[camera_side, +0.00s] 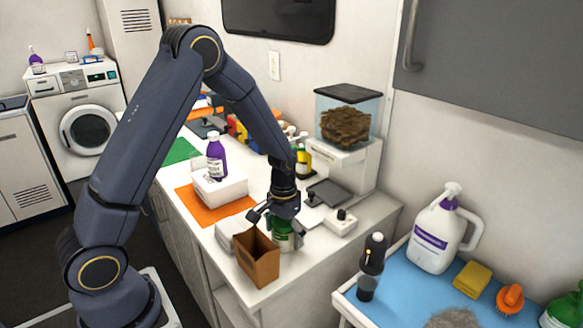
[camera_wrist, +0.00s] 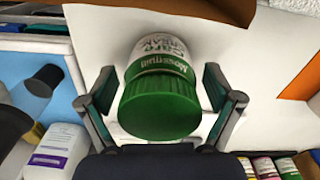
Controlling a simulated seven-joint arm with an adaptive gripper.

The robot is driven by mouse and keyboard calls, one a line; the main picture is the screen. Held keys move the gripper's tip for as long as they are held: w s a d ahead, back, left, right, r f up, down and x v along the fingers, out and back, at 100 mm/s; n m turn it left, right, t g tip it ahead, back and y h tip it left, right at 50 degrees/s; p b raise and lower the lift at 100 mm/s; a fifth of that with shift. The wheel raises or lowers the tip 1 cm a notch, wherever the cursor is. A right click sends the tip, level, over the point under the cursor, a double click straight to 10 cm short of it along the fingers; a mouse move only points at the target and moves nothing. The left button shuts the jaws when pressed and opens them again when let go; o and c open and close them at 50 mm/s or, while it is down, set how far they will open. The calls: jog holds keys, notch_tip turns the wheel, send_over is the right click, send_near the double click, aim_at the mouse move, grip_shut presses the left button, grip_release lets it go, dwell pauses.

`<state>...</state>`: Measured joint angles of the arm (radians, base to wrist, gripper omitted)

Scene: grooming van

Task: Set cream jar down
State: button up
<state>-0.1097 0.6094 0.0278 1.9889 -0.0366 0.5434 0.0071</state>
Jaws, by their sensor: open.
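The cream jar (camera_side: 281,236) has a green lid and a pale label, and stands on the white counter beside the brown box. In the wrist view the jar (camera_wrist: 160,100) lies between my fingers, with its green lid toward the camera and part of its printed label showing. My gripper (camera_side: 278,222) is pointed down over the jar. Its fingers are open on either side of the lid, with a gap visible at each side in the wrist view. In the side view the fingers and box hide part of the jar.
The open brown box (camera_side: 258,262) stands close in front of the jar. An orange mat (camera_side: 232,208) holds a white block (camera_side: 219,188) with a purple bottle (camera_side: 216,158). A white device (camera_side: 340,222) sits to the right. A blue-topped cart (camera_side: 400,292) holds a dark bottle (camera_side: 371,268) and a jug (camera_side: 437,232).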

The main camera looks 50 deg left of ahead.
notch_tip(320, 180, up, 12)
jog(key=s+d+r+m+t, duration=0.1)
jog(key=s+d+r+t, duration=0.1)
jog(key=s+r, duration=0.4)
jog(key=s+d+r+t, duration=0.3)
jog(key=s+r, duration=0.3)
jog(key=s, duration=0.6)
jog(key=shift+r+m+t, duration=0.3)
jog(key=shift+m, duration=0.1)
jog(key=shift+s, duration=0.1)
